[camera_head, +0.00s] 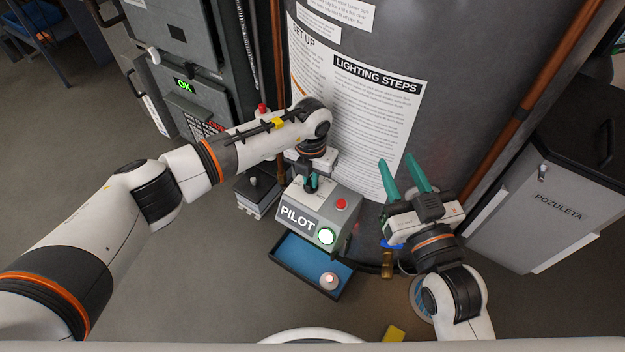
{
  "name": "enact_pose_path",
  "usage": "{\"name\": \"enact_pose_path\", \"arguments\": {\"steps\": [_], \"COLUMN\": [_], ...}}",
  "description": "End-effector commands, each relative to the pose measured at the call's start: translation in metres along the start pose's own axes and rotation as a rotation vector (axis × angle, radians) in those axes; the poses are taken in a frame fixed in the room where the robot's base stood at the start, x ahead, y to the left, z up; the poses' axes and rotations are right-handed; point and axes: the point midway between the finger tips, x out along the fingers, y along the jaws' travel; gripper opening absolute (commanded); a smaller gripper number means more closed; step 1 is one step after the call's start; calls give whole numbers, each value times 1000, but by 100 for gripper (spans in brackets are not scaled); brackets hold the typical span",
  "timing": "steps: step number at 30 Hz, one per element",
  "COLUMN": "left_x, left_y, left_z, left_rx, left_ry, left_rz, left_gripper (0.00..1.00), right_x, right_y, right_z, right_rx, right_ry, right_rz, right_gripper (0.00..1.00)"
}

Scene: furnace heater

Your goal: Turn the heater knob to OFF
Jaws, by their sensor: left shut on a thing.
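The heater control box (345,221) is grey, with a PILOT label, a red button (341,203) on top and a lit green-white round light (325,236) on its front. My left gripper (311,188) points down onto the left part of the box's top. Its teal fingers are shut on the knob there. The fingers and wrist hide most of the knob, so its setting cannot be read. My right gripper (396,160) is open and empty, right of the box, fingers pointing up the picture before the heater tank (450,50).
A blue tray (300,264) holding a small whitish round item (329,281) lies below the box. Copper pipes (530,90) flank the tank. A grey POZULETA cabinet (560,200) stands right. A dark cabinet with a green OK display (184,86) stands left.

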Motion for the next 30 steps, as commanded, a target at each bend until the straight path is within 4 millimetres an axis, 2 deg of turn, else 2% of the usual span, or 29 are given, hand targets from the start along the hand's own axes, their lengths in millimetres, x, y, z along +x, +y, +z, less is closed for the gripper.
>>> {"name": "enact_pose_path", "arguments": {"steps": [1,30], "left_x": [1,1], "left_y": [-6,-6], "left_z": [2,2], "left_rx": [-19,-271], "left_ry": [-7,-6], "left_rz": [-11,-12], "left_gripper": [0,0], "right_x": [0,-21], "right_y": [-1,-9], "right_z": [-2,-55], "right_rx": [-1,-5], "right_ry": [19,383], "right_rz": [-1,-23], "right_gripper": [36,36]}}
